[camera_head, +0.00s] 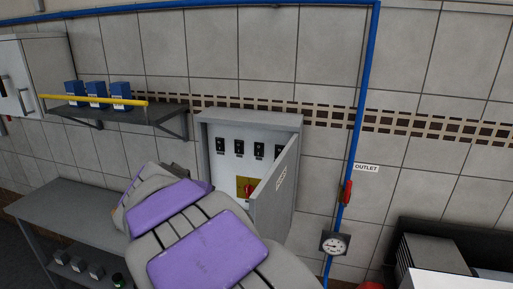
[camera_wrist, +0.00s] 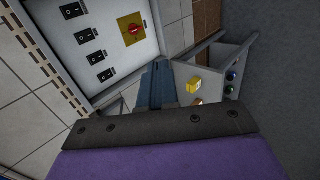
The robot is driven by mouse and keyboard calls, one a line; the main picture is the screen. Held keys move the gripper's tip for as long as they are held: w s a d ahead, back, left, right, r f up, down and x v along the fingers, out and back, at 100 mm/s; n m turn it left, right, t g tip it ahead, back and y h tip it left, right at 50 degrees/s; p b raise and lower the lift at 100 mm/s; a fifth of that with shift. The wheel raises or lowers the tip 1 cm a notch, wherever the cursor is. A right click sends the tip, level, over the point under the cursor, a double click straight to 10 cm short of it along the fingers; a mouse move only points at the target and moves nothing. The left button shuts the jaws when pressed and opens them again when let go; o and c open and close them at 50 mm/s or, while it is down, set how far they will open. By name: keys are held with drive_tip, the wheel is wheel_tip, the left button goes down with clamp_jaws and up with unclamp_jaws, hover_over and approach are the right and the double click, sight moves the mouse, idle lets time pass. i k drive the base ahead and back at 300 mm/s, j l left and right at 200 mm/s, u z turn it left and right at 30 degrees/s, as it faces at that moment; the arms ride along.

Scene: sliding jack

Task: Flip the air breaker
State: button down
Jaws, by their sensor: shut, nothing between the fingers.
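The grey electrical box (camera_head: 205,140) is on the tiled wall with its door (camera_head: 274,190) swung open to the right. Inside is a row of several black breaker switches (camera_head: 239,147), with a red rotary knob (camera_head: 248,189) on a yellow plate below. In the wrist view the switches (camera_wrist: 86,33) and the knob (camera_wrist: 134,29) appear turned sideways at the upper left. My gripper (camera_wrist: 156,84) is shut and empty, apart from the switches, with its fingertips below the knob in that picture. In the head view my purple-and-grey arm hides the gripper.
A shelf (camera_head: 110,112) with blue boxes and a yellow bar is left of the box. A grey table (camera_head: 65,210) stands below it. A blue pipe (camera_head: 359,115) with a red valve handle (camera_head: 347,192) and a gauge (camera_head: 334,243) is to the right.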

sight(259, 150)
drive_tip(key=i+l, duration=0.3)
drive_tip(key=i, duration=0.25)
drive_tip(key=i+l, duration=0.3)
drive_tip(key=i, duration=0.2)
